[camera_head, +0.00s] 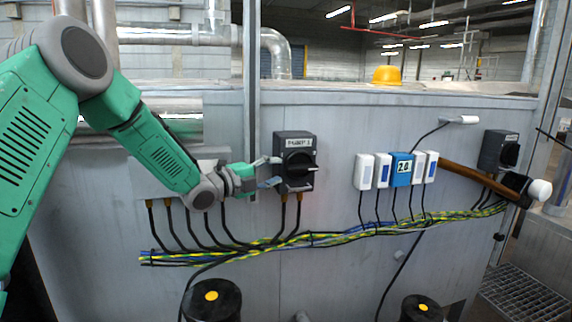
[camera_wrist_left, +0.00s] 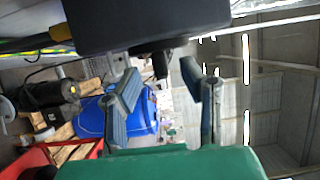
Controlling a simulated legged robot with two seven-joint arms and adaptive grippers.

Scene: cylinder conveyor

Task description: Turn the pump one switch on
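The pump one switch (camera_head: 294,149) is a dark grey box on the metal wall panel, with a label and a black rotary knob (camera_head: 300,167). The knob's light pointer lies about level, towards the right. My left gripper (camera_head: 268,172) is just left of the switch, its fingers spread and pointing at it. In the left wrist view the fingers (camera_wrist_left: 160,72) are apart with nothing between them. The dark switch box (camera_wrist_left: 145,22) fills the top there, with part of the knob (camera_wrist_left: 161,62) near the fingertips. Contact cannot be told. My right gripper is out of view.
A second dark switch (camera_head: 498,150) is on the far right. White and blue boxes (camera_head: 401,170) hang between the switches. Yellow-green cables (camera_head: 330,236) run below. Dark cylinders with yellow dots (camera_head: 212,302) stand at the bottom.

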